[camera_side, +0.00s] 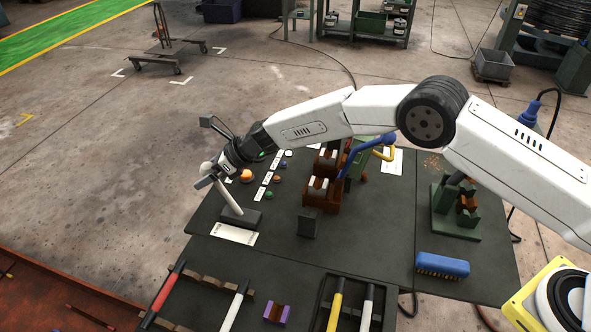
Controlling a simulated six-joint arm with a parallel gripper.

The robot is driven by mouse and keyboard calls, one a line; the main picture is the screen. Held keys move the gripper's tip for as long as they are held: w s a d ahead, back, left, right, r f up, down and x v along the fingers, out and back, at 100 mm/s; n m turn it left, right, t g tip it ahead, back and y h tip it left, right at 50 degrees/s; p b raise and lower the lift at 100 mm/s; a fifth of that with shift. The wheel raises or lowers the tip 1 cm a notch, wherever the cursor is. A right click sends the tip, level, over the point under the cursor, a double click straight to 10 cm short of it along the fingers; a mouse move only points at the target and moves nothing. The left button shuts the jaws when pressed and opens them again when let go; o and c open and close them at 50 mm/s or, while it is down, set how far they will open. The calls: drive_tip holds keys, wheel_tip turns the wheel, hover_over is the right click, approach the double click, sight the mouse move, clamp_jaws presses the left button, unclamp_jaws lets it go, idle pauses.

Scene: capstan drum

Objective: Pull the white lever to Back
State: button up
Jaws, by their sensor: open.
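The white lever (230,198) stands on a dark base (240,218) at the left of the dark table, tilted up and to the left. A white label plate (234,233) lies in front of its base; I cannot read its text. My gripper (206,153) is open at the lever's upper end. Its fingers are spread wide, and the lever's pale top shows near the lower finger. I cannot tell whether they touch. The jaws hold nothing that I can see.
Lit orange and other coloured buttons (246,176) sit just behind the lever. Brown blocks (322,190) and a blue-handled device (368,152) stand to the right. Red, white and yellow handles (335,312) lie along the front. A blue brush (442,264) lies at right.

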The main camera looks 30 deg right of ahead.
drive_tip(key=v, duration=0.6)
drive_tip(key=shift+s+d, duration=0.15)
drive_tip(key=shift+d, duration=0.2)
drive_tip(key=shift+r, duration=0.1)
idle(0.5)
drive_tip(key=s+d+r+n+g+h, duration=0.2)
drive_tip(key=s+d+n+h, duration=0.7)
drive_tip(key=s+d+n, duration=1.6)
drive_tip(key=s+d+r, duration=0.1)
drive_tip(key=s+d, duration=0.5)
drive_tip(key=d, duration=0.1)
drive_tip(key=shift+r+h, duration=0.2)
drive_tip(key=shift+h, duration=0.2)
drive_tip(key=shift+s, duration=0.1)
